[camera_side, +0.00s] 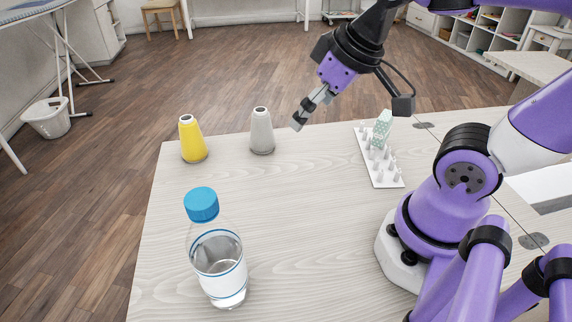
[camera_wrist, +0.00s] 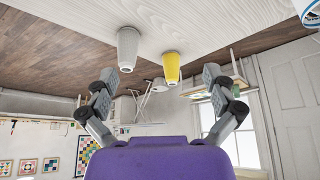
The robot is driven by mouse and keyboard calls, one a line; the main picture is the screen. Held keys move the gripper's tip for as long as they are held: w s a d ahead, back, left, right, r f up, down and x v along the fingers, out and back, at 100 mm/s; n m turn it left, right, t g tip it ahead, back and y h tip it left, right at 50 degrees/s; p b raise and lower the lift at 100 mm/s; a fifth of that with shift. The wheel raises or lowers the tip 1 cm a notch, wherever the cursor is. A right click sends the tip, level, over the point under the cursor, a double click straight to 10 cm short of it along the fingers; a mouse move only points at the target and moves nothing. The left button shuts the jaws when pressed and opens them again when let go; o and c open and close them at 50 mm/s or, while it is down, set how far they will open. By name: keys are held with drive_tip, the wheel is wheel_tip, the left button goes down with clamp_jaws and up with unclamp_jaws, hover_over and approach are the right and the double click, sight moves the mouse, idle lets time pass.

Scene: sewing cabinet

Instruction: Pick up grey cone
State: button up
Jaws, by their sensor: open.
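The grey cone (camera_side: 262,133) stands upright on the table near its far edge, in the middle of the side view. It also shows in the wrist view (camera_wrist: 128,48), left of centre between the fingers. My gripper (camera_side: 299,122) is above the table to the right of the grey cone, apart from it and tilted toward it. In the wrist view its two fingers (camera_wrist: 162,78) are spread wide with nothing between them, so it is open and empty.
A yellow cone (camera_side: 192,140) stands left of the grey one. A water bottle (camera_side: 217,262) with a blue cap stands at the front left. A white pegged rack (camera_side: 386,179) with a patterned item (camera_side: 381,129) lies to the right. The table middle (camera_side: 300,210) is clear.

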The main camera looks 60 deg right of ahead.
approach(262, 125)
drive_tip(key=s+a+r, duration=0.1)
drive_tip(key=shift+g, duration=0.5)
drive_tip(key=w+f, duration=0.1)
drive_tip(key=f, duration=0.1)
drive_tip(key=w+d+f, duration=0.1)
drive_tip(key=w+f, duration=0.1)
drive_tip(key=w+d+f, duration=0.1)
drive_tip(key=shift+w+d+f, duration=0.15)
drive_tip(key=shift+w+f, duration=0.05)
drive_tip(key=shift+f, duration=0.2)
drive_tip(key=x, duration=0.6)
drive_tip(key=shift+w+d+r, duration=0.1)
drive_tip(key=shift+w+d, duration=0.05)
drive_tip(key=shift+w, duration=0.05)
drive_tip(key=c, duration=1.3)
